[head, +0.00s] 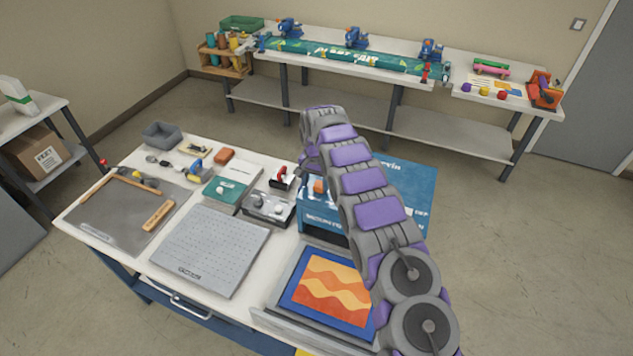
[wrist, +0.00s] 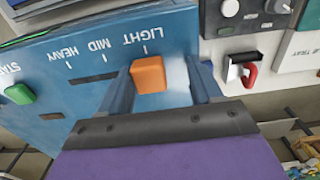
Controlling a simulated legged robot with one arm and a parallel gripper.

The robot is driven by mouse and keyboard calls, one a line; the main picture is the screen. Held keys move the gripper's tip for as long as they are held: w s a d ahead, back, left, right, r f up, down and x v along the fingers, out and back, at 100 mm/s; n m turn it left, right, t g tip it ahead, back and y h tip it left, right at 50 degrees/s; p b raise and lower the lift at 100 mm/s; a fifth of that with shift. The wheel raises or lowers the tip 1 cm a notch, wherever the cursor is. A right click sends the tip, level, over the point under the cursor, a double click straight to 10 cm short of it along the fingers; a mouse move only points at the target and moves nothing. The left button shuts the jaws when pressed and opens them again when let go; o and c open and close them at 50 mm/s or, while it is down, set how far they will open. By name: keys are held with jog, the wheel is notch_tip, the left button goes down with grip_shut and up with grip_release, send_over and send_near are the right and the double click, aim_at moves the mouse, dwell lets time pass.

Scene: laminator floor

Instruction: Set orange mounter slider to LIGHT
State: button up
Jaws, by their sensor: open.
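The orange slider knob (wrist: 148,75) sits on the blue face of the mounter (wrist: 60,85) in the wrist view, in line with the tick by the LIGHT label. The MID and HEAVY marks lie to its left, and the print reads upside down. My gripper (wrist: 158,68) is open, with one blue finger on each side of the knob. A gap shows on the knob's right; the left finger is close to it, and I cannot tell if it touches. In the head view the knob (head: 319,186) shows beside my arm, which hides much of the mounter (head: 322,219).
A green button (wrist: 19,93) is left on the mounter's face. A grey box with knobs (head: 268,207) and a red-handled part (wrist: 243,72) stand close by. A grey perforated plate (head: 210,250) and an orange-patterned picture (head: 325,285) lie on the bench's near side.

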jog(key=shift+d+r, duration=0.15)
jog(key=shift+d, duration=0.5)
notch_tip(320, 180, up, 9)
notch_tip(320, 180, up, 8)
jog(key=p, duration=0.6)
send_over(317, 183)
jog(key=shift+w+d, duration=0.1)
jog(key=shift+d, duration=0.15)
